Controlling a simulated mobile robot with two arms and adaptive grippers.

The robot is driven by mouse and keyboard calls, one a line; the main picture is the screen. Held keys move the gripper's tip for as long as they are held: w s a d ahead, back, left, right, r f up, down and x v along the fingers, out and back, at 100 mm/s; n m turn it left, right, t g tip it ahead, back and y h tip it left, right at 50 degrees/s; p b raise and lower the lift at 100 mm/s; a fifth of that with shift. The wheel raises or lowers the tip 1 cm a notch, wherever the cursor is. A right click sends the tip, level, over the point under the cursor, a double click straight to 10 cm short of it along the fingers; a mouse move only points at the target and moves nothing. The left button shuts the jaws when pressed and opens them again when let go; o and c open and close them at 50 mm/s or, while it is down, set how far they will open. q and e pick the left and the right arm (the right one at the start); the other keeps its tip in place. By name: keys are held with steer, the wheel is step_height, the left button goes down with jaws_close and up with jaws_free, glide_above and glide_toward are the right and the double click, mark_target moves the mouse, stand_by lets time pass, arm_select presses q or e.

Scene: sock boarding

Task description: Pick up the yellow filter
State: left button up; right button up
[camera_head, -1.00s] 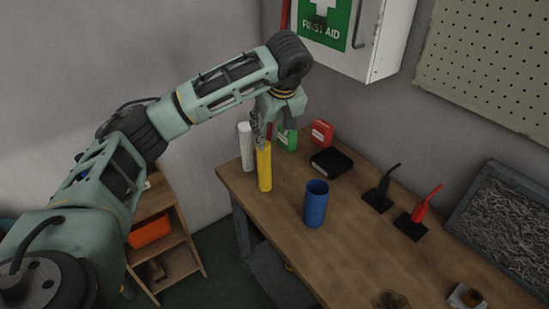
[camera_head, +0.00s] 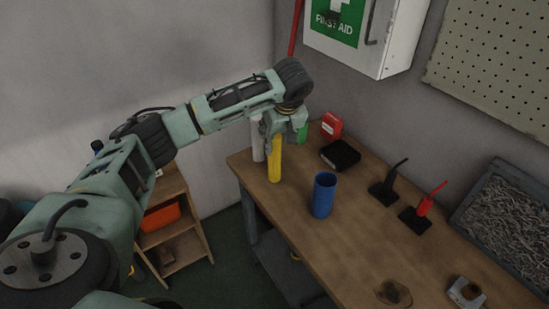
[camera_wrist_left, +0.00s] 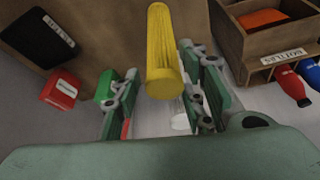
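The yellow filter (camera_head: 275,165) stands upright near the left end of the wooden table (camera_head: 300,240). My left gripper (camera_head: 273,143) is above it with its fingers pointing down around the filter's upper part. In the left wrist view the yellow filter (camera_wrist_left: 164,50) lies between the two spread finger sets of the left gripper (camera_wrist_left: 160,95). A gap shows on the left side; the right finger is closer, and contact there cannot be told. My right gripper is not in view.
A white cylinder (camera_head: 258,145) and a green object (camera_head: 302,132) stand close to the gripper. A red box (camera_head: 332,125), black box (camera_head: 340,155) and blue cylinder (camera_head: 323,197) stand to the right. The first aid cabinet (camera_head: 390,40) hangs behind.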

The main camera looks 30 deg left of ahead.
arm_select(q)
steer(key=c, duration=0.5)
jaws_close()
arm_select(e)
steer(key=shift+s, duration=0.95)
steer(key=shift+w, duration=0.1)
